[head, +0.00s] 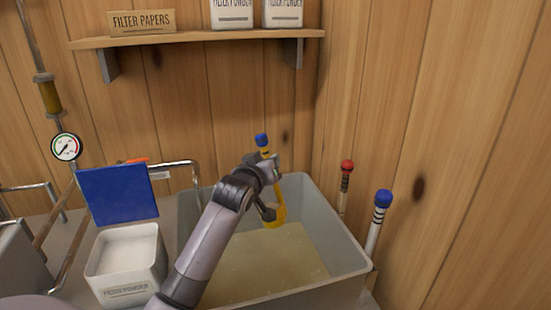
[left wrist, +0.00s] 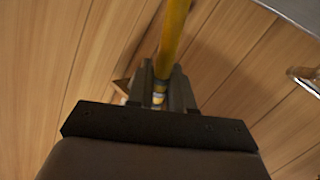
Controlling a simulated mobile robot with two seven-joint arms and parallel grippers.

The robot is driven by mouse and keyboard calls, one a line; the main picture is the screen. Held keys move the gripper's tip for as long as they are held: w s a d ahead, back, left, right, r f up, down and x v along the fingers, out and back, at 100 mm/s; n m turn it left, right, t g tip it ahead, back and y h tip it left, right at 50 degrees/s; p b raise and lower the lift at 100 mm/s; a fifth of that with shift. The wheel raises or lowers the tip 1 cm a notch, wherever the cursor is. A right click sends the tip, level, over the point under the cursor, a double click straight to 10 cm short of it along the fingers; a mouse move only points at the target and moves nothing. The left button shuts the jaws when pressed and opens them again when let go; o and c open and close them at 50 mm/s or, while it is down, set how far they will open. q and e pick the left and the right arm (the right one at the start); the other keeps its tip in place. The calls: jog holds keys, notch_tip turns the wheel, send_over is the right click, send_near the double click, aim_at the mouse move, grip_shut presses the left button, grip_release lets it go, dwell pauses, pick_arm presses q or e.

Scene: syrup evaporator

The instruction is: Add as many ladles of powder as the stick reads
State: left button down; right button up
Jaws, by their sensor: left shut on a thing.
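My left gripper (head: 268,172) is shut on a yellow stick (head: 280,212) with a blue knob, and holds it slightly tilted over the grey tank (head: 345,245). The stick's lower end hangs down inside the tank, near its back wall; I cannot tell whether it touches the liquid (head: 275,260). No reading on it can be made out. In the left wrist view the yellow shaft (left wrist: 173,35) runs out from between the jaws (left wrist: 160,88). A white tub of filter powder (head: 128,268) stands left of the tank with its blue lid (head: 117,193) raised. My right gripper is out of view.
A red-knobbed banded stick (head: 346,180) and a blue-knobbed white banded stick (head: 380,220) stand at the tank's right side. A metal pipe (head: 180,163) bends down at the tank's back left. A shelf (head: 200,39) holds more powder tubs and a filter papers box (head: 141,22).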

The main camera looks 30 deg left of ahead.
pick_arm(q)
jog(key=a+f+n+g+h, duration=0.1)
jog(key=a+f+n+h, duration=0.2)
jog(key=f+n, duration=0.1)
jog(key=w+a+f+n+g+h, duration=0.1)
jog(key=a+f+n+g+h, duration=0.1)
jog(key=f, duration=0.5)
jog(key=shift+a+n+h, duration=0.6)
jog(key=shift+n, duration=0.5)
jog(key=shift+f, duration=0.1)
